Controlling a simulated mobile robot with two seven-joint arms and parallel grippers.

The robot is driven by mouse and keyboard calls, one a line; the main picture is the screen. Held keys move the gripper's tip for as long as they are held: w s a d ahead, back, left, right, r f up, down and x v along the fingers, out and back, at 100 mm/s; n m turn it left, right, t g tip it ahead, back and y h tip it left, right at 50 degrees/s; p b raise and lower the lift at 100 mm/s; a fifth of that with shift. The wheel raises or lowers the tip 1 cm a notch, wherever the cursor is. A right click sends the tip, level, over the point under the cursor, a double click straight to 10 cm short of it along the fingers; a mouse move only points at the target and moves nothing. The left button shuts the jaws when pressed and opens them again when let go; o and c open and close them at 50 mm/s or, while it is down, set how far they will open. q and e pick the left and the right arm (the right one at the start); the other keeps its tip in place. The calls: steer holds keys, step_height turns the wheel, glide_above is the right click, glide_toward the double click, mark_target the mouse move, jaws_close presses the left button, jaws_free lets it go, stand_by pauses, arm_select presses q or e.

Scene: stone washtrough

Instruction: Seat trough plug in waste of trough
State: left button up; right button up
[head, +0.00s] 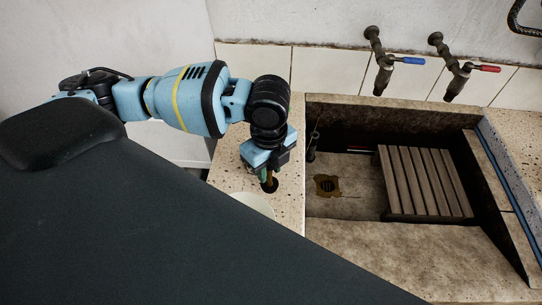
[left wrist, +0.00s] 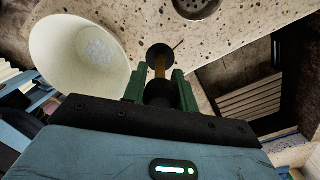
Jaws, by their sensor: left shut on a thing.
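The trough (head: 350,235) is a sunken stone basin at the right of the head view. Its waste (head: 327,186) is a dark round grated opening, ringed by a brownish stain, in the floor near the left wall. My left gripper (head: 266,172) is over the speckled ledge, left of the waste. Its green fingers (left wrist: 158,88) are shut on the trough plug, which has a brass-coloured stem and dark round end (left wrist: 160,54). The plug (head: 270,186) is partly hidden by the gripper in the head view. My right gripper is out of view.
A pale bucket or bowl (head: 254,204) stands close to my gripper; it also shows in the left wrist view (left wrist: 60,50). A slatted wooden board (head: 424,182) lies in the trough. Blue- and red-handled taps (head: 384,72) (head: 458,80) overhang its back. A dark upright piece (head: 312,146) stands near the left wall.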

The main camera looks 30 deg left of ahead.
arm_select(q)
steer(key=shift+s, duration=0.15)
steer(key=shift+r, duration=0.1)
steer(key=n, duration=0.2)
steer(key=r+n, duration=0.1)
steer(key=n, duration=0.2)
steer(key=shift+r, duration=0.1)
steer(key=n, duration=0.2)
steer(key=r+n, duration=0.1)
steer(key=n, duration=0.2)
steer(key=shift+s+r, duration=0.1)
steer(key=shift+s, duration=0.05)
steer(key=n, duration=0.2)
steer(key=r+n, duration=0.1)
steer(key=n, duration=0.3)
steer(key=shift+s+a+r, duration=0.15)
steer(key=shift+r, duration=0.1)
steer(key=n, duration=0.3)
steer(key=r+n, duration=0.1)
steer(key=n, duration=0.1)
steer(key=shift+s+a+r+n, duration=0.1)
steer(key=shift+a+n, duration=0.1)
steer(key=shift+n, duration=0.2)
steer(key=shift+d, duration=0.1)
